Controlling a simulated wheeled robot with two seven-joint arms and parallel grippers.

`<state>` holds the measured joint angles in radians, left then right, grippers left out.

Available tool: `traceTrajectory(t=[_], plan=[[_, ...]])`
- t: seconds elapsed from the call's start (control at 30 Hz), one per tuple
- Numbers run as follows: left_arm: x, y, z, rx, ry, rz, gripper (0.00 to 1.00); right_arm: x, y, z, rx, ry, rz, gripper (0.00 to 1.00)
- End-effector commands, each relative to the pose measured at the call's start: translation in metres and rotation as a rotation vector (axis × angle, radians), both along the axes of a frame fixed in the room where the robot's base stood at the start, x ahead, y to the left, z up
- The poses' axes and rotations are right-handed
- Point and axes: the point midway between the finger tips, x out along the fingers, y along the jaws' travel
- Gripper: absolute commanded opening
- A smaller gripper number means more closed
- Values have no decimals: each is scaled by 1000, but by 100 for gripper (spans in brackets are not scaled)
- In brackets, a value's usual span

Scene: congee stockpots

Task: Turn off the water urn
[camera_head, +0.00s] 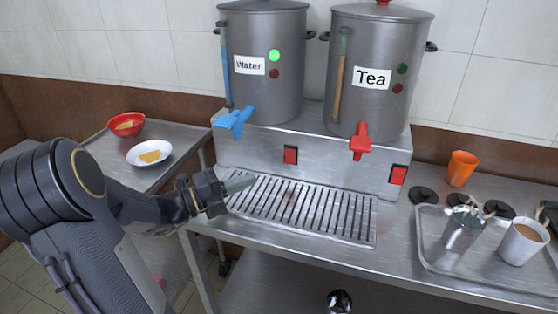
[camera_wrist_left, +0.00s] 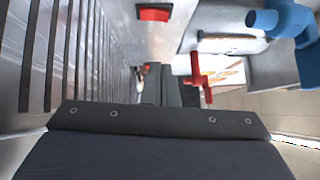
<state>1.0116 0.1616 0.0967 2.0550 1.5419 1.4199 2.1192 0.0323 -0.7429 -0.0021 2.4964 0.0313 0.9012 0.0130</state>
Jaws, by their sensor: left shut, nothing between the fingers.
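The grey water urn (camera_head: 262,95), labelled "Water", stands on a metal stand at the back. Its green light (camera_head: 274,56) is bright and the red light (camera_head: 274,73) below is dark. It has a blue tap (camera_head: 234,122), which also shows in the left wrist view (camera_wrist_left: 290,22). A red switch (camera_head: 291,155) sits on the stand's front below this urn; a red switch (camera_wrist_left: 153,12) shows at the top of the left wrist view. My left gripper (camera_head: 252,179) is shut and empty, over the drip grate, left of and lower than the switch. My right gripper is not in view.
The tea urn (camera_head: 375,105) stands to the right, with a red tap (camera_head: 360,141) and its own red switch (camera_head: 398,175). The slotted drip grate (camera_head: 330,216) lies in front. A tray (camera_head: 435,262) with cups is at right; bowls stand on the left table.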

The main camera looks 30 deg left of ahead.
Motion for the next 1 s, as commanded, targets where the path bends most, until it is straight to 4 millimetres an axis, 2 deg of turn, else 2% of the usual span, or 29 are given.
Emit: traceTrajectory(t=[0.37,0.5,0.7,1.0], plan=[[68,-44,6,0,-2,-5,0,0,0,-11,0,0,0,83],[89,-37,9,0,-1,-1,0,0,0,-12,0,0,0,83],[104,-33,11,1,0,-1,0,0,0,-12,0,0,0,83],[105,-32,12,1,1,-1,0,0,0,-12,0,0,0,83]])
